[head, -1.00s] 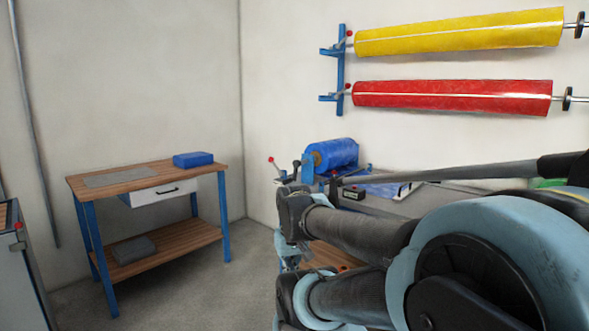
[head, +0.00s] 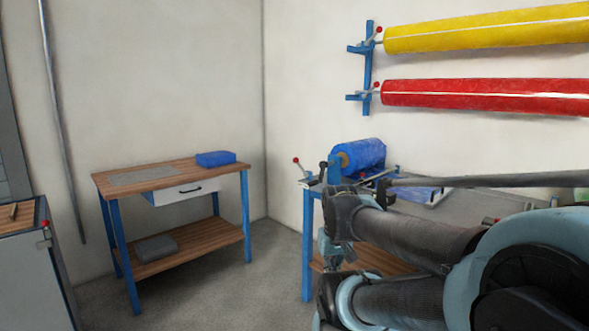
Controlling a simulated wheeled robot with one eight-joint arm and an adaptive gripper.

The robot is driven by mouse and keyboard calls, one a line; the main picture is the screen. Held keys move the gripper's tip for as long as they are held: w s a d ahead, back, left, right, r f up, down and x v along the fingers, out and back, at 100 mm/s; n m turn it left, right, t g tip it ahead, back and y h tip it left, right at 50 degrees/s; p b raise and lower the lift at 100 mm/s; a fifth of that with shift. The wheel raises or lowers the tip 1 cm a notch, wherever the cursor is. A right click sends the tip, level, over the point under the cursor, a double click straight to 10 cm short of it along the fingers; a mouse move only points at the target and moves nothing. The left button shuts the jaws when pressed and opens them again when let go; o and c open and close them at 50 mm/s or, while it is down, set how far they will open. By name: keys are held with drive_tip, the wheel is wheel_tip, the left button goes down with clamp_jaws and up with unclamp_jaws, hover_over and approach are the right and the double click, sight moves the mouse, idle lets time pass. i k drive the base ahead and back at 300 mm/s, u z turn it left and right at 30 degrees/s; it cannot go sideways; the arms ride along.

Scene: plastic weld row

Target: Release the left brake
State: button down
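A lever with a red knob (head: 297,161) stands at the left end of the weld bench (head: 308,250), left of the blue film roll (head: 362,155). A second lever with a black knob (head: 323,166) stands beside the roll's left end. Which of these is the left brake, I cannot tell. My arm crosses the lower right, in front of the bench. Light blue and dark parts near the arm's end may be my gripper (head: 332,247); its fingers cannot be made out. It is apart from the levers, below them in the picture.
Yellow (head: 490,27) and red (head: 490,96) rolls hang on a blue wall bracket (head: 368,70) with red-knobbed levers. A wood-topped table (head: 135,178) with a blue box (head: 216,159) stands left. A grey cabinet (head: 35,275) is at the left edge. Floor (head: 220,280) is clear between.

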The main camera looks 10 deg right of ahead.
sight(296, 160)
drive_tip(key=i, duration=0.9)
drive_tip(key=u, duration=0.05)
